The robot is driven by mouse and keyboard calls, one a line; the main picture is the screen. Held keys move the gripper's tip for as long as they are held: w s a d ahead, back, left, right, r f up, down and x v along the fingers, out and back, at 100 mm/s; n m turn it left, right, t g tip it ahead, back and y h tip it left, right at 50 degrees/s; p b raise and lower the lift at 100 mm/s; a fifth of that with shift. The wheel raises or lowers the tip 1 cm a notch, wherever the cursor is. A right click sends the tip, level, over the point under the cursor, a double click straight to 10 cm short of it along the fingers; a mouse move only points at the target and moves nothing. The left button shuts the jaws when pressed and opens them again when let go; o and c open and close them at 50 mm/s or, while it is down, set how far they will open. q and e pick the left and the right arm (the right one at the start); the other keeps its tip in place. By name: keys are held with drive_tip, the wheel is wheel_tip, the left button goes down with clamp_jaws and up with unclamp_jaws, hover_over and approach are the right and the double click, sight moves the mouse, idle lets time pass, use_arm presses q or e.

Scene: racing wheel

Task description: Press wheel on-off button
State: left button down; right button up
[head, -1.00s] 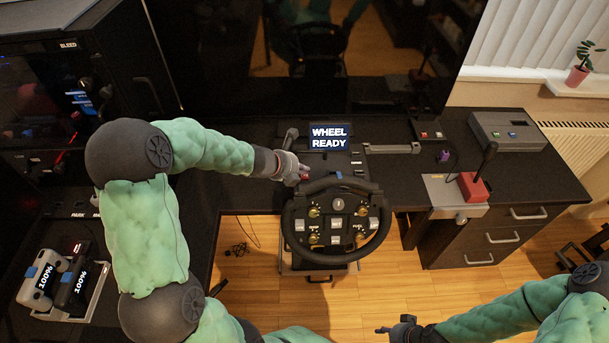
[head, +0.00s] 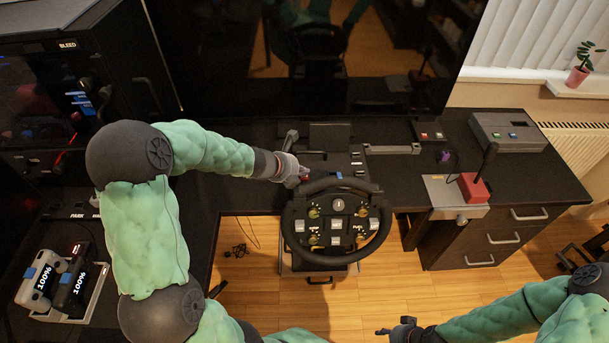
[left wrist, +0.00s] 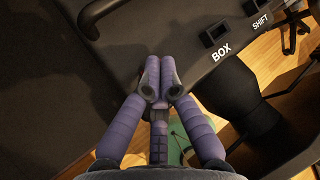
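The black racing wheel (head: 337,222) stands at the desk's front edge in the head view. Behind it is the wheel base with a small display (head: 330,136), now dark. My left gripper (head: 302,176) is at the upper left of the wheel, low over the base. Its fingers (left wrist: 158,88) are drawn together in the left wrist view, with nothing seen held. They hide the spot under the tips, and a bit of red shows by them in the head view. My right gripper (head: 384,332) is low at the bottom, away from the wheel; its finger state is unclear.
A grey lever (head: 291,139) stands just behind my left gripper. A red-based joystick (head: 474,186) and a grey box (head: 507,131) are on the right. A large dark screen stands behind the desk. BOX and SHIFT labels show beside the fingers in the left wrist view.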

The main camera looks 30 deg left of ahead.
sight(302, 177)
use_arm(q)
drive_tip(key=shift+r, duration=0.25)
wheel_tip(302, 177, up, 6)
drive_tip(key=p, duration=0.6)
idle(0.6)
